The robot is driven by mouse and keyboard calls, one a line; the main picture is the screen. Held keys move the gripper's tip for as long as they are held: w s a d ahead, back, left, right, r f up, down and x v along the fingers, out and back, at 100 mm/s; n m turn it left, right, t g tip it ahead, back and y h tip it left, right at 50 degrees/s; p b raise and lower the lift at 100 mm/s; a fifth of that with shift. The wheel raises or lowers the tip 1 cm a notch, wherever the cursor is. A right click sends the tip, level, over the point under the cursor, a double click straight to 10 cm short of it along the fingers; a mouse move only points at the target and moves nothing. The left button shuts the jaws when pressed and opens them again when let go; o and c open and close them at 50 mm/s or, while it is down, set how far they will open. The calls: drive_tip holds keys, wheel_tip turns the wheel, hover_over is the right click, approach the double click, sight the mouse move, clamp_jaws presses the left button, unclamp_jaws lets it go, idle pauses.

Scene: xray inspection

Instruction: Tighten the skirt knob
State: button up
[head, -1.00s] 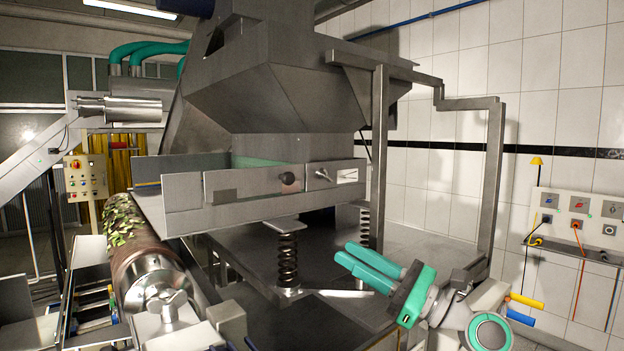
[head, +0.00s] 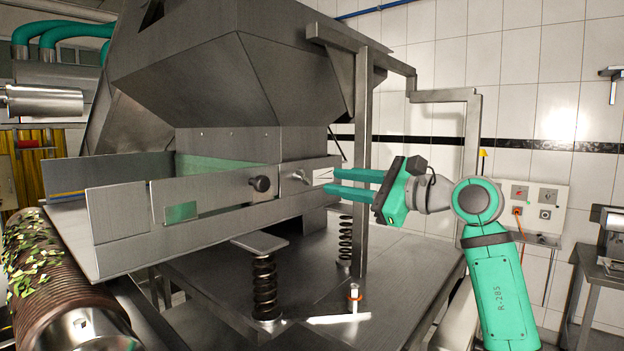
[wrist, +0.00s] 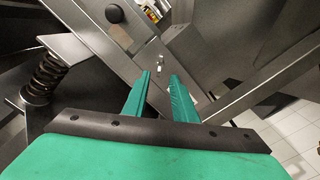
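The metal skirt panel (head: 215,198) runs along the front of the machine. It carries a dark round knob (head: 260,183) and, right of it, a small metal knob with a lever (head: 297,176); I cannot tell which is the skirt knob. My gripper (head: 327,182) is open and empty, its green fingers pointing left at the panel's right end, near the small knob. In the wrist view the small knob (wrist: 160,63) lies ahead of the spread fingers (wrist: 160,76), apparently apart from them. The dark knob (wrist: 114,13) shows at the upper left.
Springs (head: 264,288) support the panel assembly above a metal deck (head: 330,275). A ribbed roller (head: 50,275) with green leaves is at the left. A small orange-and-white item (head: 354,295) stands on the deck.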

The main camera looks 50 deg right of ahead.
sight(307, 177)
drive_tip(key=w, duration=0.7)
drive_tip(key=shift+w+a, duration=0.4)
drive_tip(key=shift+s+d, duration=0.1)
drive_tip(key=shift+s, duration=0.05)
clamp_jaws()
